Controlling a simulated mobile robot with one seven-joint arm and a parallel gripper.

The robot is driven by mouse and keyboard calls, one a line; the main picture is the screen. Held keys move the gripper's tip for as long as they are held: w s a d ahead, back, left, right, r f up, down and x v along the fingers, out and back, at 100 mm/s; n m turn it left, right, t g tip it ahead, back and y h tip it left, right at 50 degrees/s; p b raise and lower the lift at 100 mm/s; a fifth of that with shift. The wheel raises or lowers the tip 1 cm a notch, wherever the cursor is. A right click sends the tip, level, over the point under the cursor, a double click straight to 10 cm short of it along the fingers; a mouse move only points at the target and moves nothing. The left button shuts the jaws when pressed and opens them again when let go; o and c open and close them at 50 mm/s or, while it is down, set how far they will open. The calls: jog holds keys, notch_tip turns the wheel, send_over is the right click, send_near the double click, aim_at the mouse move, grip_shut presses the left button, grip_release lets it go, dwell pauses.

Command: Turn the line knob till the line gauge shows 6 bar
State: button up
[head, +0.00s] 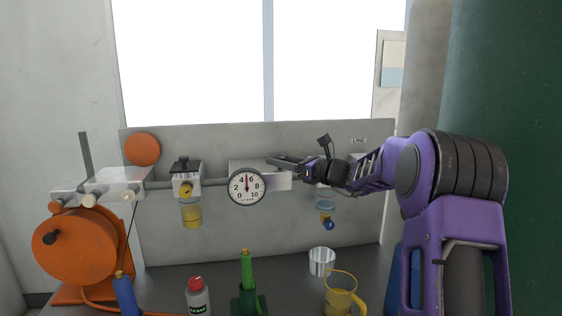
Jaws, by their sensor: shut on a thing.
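The line gauge (246,187) is a round white dial on the front of a pale metal block on the back panel. Its red needle points almost straight up, between the 4 and the 6, at about 5 bar. My gripper (278,162) reaches in from the right to the top of that block, just right of and above the dial. It is shut on what appears to be the line knob, which is mostly hidden by the fingers. The dial face is not covered by my arm.
An orange hose reel (75,247) stands at left. A spray can (198,297), green bottle (247,270), metal cup (321,262) and yellow jug (341,294) stand on the bench below.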

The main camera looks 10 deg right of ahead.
grip_shut()
jog(key=shift+f+b, duration=0.1)
jog(key=shift+b, duration=0.4)
jog(key=shift+s+f+m+t+h+b, duration=0.1)
jog(key=shift+f+m+t+h+b, duration=0.05)
jog(key=shift+m+t+h+b, duration=0.8)
jog(key=m+h+b, duration=0.1)
jog(key=b, duration=0.2)
jog(key=shift+a+f+t+h, duration=0.1)
jog(key=shift+t+h, duration=0.15)
jog(key=shift+t, duration=0.1)
jog(key=shift+r+m+t+h+b, duration=0.25)
jog(key=shift+m+t+h+b, duration=0.25)
jog(key=shift+m+h+b, duration=0.45)
jog(key=shift+r+m+t+h, duration=0.1)
jog(key=shift+m+t+h, duration=0.2)
jog(key=shift+h, duration=0.65)
jog(key=shift+m+h, duration=0.3)
jog(key=shift+h, duration=0.2)
